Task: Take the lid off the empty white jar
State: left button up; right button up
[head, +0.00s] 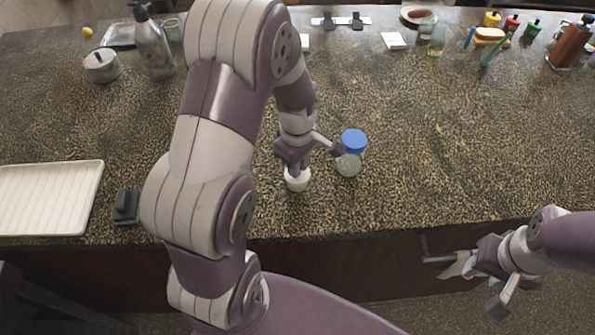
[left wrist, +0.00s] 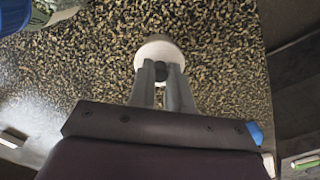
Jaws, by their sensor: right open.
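The small white jar (head: 297,181) stands on the speckled counter near its front edge. In the left wrist view the white round top (left wrist: 160,50) shows beyond my fingers, with a small dark knob (left wrist: 160,69) on it. My left gripper (head: 296,166) is right above the jar, pointing down. Its fingers (left wrist: 161,85) are close together, one on each side of the knob, and look shut on it. The jar's inside is hidden. My right gripper (head: 478,279) is open and empty, in front of the counter at the lower right.
A glass jar with a blue lid (head: 353,141) stands close to the right of my left gripper. A white ribbed tray (head: 50,200) and a dark block (head: 125,205) are at the left. A metal pot (head: 101,66) and a bottle (head: 153,45) stand farther back.

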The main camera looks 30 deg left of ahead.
pick_arm(q)
grip_shut()
jog(key=shift+w+a+f, duration=0.1)
